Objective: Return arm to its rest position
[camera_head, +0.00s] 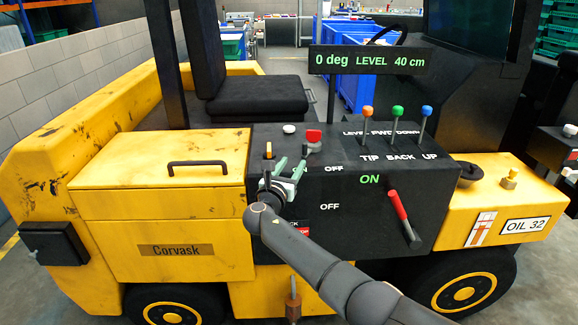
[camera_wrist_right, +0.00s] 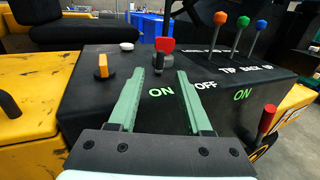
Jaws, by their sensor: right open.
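My right gripper (camera_head: 291,166) is at the left part of a black control panel (camera_head: 350,235), in front of its top edge. Its two green fingers are apart and empty; they also show in the wrist view (camera_wrist_right: 160,74). A red switch (camera_head: 313,136) is on the panel top just beyond the fingertips. It also shows in the wrist view (camera_wrist_right: 165,44), beyond the gap between the fingers. My right arm (camera_head: 320,265) reaches in from the lower right. My left gripper is not in view.
An orange knob (camera_wrist_right: 102,66) and a white button (camera_head: 289,129) sit near the gripper. Orange, green and blue-topped levers (camera_head: 397,112) stand to the right. A red-handled lever (camera_head: 398,205) sticks out of the panel front. A display (camera_head: 369,61) reads 0 deg, LEVEL, 40 cm.

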